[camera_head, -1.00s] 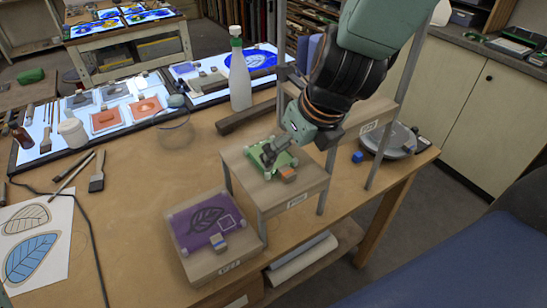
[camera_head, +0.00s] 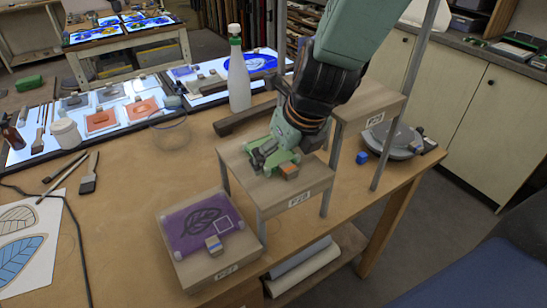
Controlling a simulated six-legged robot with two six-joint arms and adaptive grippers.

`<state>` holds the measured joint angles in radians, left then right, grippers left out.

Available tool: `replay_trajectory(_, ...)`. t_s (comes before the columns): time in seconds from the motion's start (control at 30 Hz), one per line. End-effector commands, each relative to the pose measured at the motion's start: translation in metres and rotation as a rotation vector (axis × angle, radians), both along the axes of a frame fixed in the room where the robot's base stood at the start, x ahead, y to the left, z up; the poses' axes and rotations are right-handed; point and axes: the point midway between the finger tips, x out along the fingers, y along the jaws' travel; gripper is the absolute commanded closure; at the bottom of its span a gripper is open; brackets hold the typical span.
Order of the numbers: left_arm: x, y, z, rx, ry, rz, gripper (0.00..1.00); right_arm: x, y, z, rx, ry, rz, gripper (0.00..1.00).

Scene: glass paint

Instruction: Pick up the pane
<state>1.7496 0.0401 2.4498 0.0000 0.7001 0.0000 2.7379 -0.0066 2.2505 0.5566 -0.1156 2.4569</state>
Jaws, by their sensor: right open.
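A green pane (camera_head: 286,158) lies on the middle wooden stand (camera_head: 268,191), mostly hidden by my right gripper. My right gripper (camera_head: 264,157) comes down from the upper right and is open just over this pane. I cannot tell whether its fingers touch the pane. A small orange-topped block (camera_head: 289,171) sits at the pane's front right edge. A purple pane (camera_head: 187,222) with a dark leaf design lies flat on the lower front stand (camera_head: 218,265). My left gripper is out of view.
A taller stand (camera_head: 372,104) rises right behind the gripper. A blue cube (camera_head: 361,157) and a grey round device (camera_head: 392,139) are at the right. Brushes (camera_head: 88,175) lie at the left.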

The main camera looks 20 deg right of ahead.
Motion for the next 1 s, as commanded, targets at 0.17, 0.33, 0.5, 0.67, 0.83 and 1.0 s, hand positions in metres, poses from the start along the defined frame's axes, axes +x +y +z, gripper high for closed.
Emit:
replay_trajectory(0.17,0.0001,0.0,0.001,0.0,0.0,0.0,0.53,-0.0001,0.0001,0.001,0.0,0.0,0.001,0.06)
replay_trajectory(0.33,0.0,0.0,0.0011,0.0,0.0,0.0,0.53,-0.0002,0.0001,0.0011,0.0,0.0,0.001,0.2)
replay_trajectory(0.5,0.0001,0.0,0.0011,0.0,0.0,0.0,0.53,-0.0003,0.0001,0.001,0.0,0.0,0.001,0.35)
replay_trajectory(0.67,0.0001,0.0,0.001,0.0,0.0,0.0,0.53,-0.0006,0.0,0.0005,-0.001,0.001,0.001,0.48)
replay_trajectory(0.83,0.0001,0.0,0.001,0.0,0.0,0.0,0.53,-0.0009,0.0001,0.0002,-0.001,0.002,0.001,0.58)
replay_trajectory(1.0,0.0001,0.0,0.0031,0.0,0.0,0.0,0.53,-0.0014,0.0002,0.002,0.0,0.004,0.001,0.58)
